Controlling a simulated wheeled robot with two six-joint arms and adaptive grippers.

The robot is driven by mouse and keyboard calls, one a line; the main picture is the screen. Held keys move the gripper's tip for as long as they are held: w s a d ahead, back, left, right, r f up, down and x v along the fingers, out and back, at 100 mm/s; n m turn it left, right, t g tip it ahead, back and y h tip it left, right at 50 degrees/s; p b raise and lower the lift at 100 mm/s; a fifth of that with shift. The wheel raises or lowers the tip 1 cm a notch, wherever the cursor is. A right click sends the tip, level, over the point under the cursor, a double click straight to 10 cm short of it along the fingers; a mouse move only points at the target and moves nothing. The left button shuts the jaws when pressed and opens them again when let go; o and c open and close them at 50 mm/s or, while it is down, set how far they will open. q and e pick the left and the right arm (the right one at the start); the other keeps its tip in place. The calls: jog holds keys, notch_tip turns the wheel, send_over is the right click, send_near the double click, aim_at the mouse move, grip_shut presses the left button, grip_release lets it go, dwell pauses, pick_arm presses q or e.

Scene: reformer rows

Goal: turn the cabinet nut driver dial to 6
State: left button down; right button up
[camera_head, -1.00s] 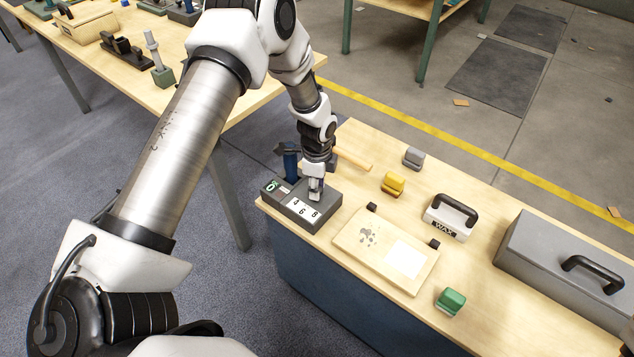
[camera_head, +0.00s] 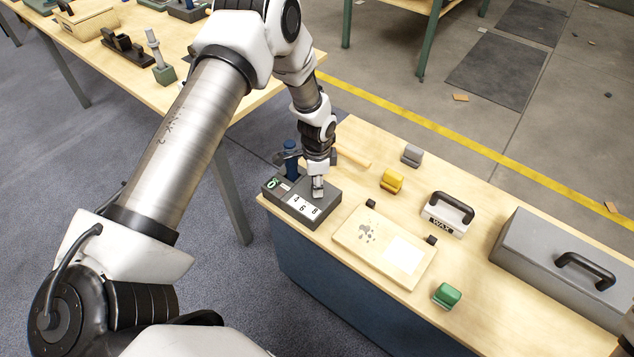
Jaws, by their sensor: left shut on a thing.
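A dark grey box (camera_head: 273,199) stands on the near left corner of the wooden bench. Its top carries a white panel (camera_head: 303,207) with the numbers 4, 6 and 8, and a small green-marked display (camera_head: 272,184) at the left end. A blue upright handle (camera_head: 291,160) shows behind the box, partly covered by my arm. My left gripper (camera_head: 318,190) points down at the back right of the box top, beside the number panel. It is shut on the dial, which its fingers hide. I cannot read the dial's setting.
On the bench (camera_head: 375,295) are a board (camera_head: 372,255), a yellow block (camera_head: 391,181), a grey block (camera_head: 411,155), a green block (camera_head: 447,295), a wax block (camera_head: 446,214) with a black handle and a grey case (camera_head: 540,250). Another table (camera_head: 85,45) stands at the left.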

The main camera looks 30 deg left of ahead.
pick_arm(q)
jog(key=shift+s+f, duration=0.1)
jog(key=c, duration=0.8)
grip_release()
notch_tip(320, 180, up, 12)
